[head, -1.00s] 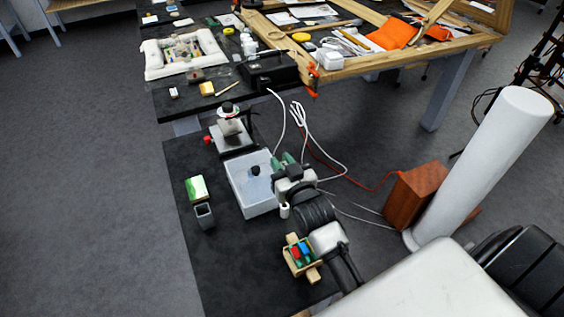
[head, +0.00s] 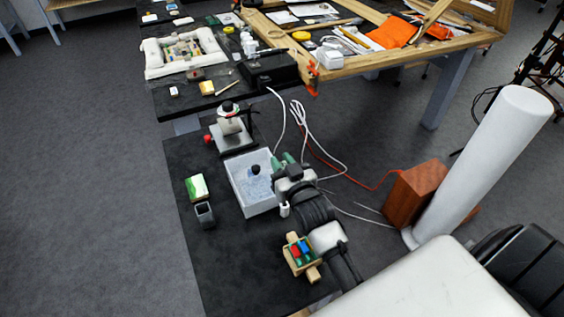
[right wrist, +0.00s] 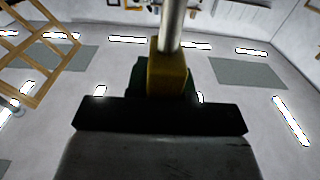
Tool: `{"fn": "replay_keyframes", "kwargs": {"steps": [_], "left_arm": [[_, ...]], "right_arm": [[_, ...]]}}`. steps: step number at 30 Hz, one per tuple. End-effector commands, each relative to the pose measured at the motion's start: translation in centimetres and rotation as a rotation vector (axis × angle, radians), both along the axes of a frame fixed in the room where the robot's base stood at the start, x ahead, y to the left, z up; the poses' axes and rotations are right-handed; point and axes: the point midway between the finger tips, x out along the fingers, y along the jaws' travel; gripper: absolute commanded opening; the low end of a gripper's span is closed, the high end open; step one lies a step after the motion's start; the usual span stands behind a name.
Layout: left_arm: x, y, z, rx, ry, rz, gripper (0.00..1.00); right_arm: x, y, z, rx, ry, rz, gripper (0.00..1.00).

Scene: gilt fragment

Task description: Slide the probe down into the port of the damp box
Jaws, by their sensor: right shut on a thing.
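The damp box (head: 264,207) is a pale, box-shaped container on the dark bench, with a bluish, clear-looking top and a small black knob or fitting (head: 255,169) on it. I cannot tell whether that fitting is the port. My right gripper (head: 283,161), with green fingers, is at the box's right edge. In the right wrist view it is shut on the probe, a yellow-brown block (right wrist: 167,75) with a metal rod (right wrist: 171,25) running from it. The probe cannot be made out in the head view. My left gripper is not in view.
A stand (head: 232,135) with a red knob is behind the box. A green-and-white packet (head: 197,187) and a grey cup (head: 205,214) stand left. A wooden tray (head: 302,255) with coloured pieces is in front. White cables (head: 325,150) lie right. The bench's front left is clear.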

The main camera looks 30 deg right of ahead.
Motion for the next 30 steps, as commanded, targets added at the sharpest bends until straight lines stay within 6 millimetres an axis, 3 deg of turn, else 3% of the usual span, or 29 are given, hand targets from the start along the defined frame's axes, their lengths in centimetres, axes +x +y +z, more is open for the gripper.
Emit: {"fn": "replay_keyframes", "kwargs": {"steps": [30], "left_arm": [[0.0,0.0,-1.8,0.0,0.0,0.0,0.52]], "right_arm": [[0.0,0.0,-2.7,0.0,0.0,0.0,0.0]]}}
